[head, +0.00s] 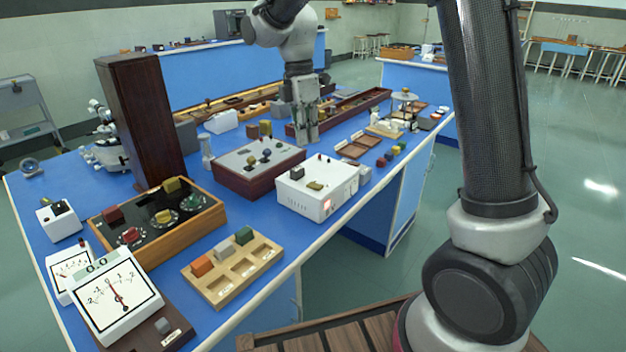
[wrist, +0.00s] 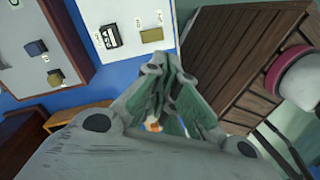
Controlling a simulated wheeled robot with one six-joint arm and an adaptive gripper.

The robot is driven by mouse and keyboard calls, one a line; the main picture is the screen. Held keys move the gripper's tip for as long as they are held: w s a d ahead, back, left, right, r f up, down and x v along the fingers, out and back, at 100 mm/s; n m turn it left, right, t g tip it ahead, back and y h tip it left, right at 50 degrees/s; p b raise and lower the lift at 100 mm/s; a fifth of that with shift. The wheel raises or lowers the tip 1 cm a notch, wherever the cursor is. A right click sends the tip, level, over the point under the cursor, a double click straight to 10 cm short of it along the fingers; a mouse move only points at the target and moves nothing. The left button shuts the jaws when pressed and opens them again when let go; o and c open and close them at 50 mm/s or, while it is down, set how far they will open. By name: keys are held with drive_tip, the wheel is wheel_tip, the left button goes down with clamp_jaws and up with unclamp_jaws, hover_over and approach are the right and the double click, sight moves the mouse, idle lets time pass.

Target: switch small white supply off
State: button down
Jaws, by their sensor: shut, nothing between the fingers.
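The white supply box (head: 312,200) stands at the front edge of the blue bench, right of centre in the head view. A small red-orange lit patch (head: 327,204) shows on its front face, and a black part and an olive block sit on its top. Its white top also shows at the upper middle of the wrist view (wrist: 130,12). My gripper (head: 307,138) points down behind the box in the head view, shut and empty, apart from the box as far as I can tell. In the wrist view, my fingers (wrist: 165,68) come together just below the box's edge.
A dark red box with knobs (head: 232,179) stands left of the supply. A wooden tray of blocks (head: 222,290), meters (head: 95,325) and a smaller white box (head: 62,232) are farther left. Small coloured blocks (head: 389,157) lie to the right. Floor is clear beyond the bench's right side.

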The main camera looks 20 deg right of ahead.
sight(315, 193)
drive_tip(key=n, duration=0.1)
drive_tip(key=r+n, duration=0.1)
drive_tip(key=n, duration=0.3)
drive_tip(key=shift+w+r, duration=0.2)
drive_tip(key=shift+r, duration=0.1)
drive_tip(key=shift+f, duration=0.1)
drive_tip(key=f, duration=0.4)
drive_tip(key=s+f, duration=0.1)
drive_tip(key=f, duration=0.4)
drive_tip(key=d+f, duration=0.1)
drive_tip(key=f, duration=0.3)
drive_tip(key=shift+s+f, duration=0.3)
drive_tip(key=shift+f, duration=0.05)
